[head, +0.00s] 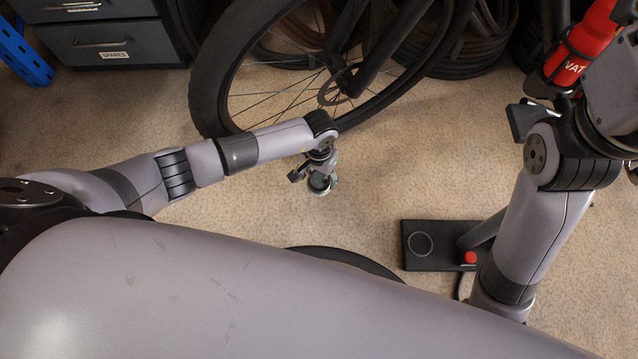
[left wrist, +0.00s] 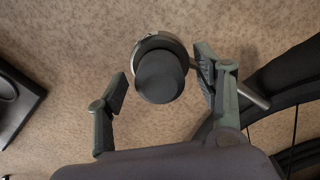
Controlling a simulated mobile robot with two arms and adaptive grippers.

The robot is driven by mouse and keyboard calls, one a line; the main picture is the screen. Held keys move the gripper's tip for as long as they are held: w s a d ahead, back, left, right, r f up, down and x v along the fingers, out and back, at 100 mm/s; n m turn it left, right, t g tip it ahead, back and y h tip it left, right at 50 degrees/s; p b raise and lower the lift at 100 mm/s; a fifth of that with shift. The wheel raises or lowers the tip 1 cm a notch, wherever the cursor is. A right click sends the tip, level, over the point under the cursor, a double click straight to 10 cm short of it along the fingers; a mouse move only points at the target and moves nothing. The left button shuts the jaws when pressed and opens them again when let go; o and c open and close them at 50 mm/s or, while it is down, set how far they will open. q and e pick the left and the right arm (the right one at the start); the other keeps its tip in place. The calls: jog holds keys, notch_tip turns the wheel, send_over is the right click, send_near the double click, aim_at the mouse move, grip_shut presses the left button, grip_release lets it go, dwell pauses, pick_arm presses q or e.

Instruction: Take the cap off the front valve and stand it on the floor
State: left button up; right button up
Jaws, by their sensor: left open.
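A dark, rounded cap (left wrist: 160,78) shows in the left wrist view with a silvery metal ring (left wrist: 158,41) around its far end. A metal rod (left wrist: 254,96) runs behind the right-hand finger towards the black tyre (left wrist: 283,73). My left gripper (left wrist: 160,95) is open, with one finger on each side of the cap. The left-hand finger is clearly apart from it; the other is close to the metal ring. In the head view my left gripper (head: 318,180) is low beside the bicycle's wheel (head: 212,95) and hides most of the cap and valve.
A black base plate (head: 425,258) with a round ring mark and red knob (head: 470,257) lies on the carpet at right. A red cylinder (head: 585,45) stands at the upper right. Drawers (head: 100,42) stand at the upper left. Carpet between wheel and plate is clear.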

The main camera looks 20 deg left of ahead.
pick_arm(q)
jog(key=shift+f, duration=0.15)
jog(key=c, duration=1.2)
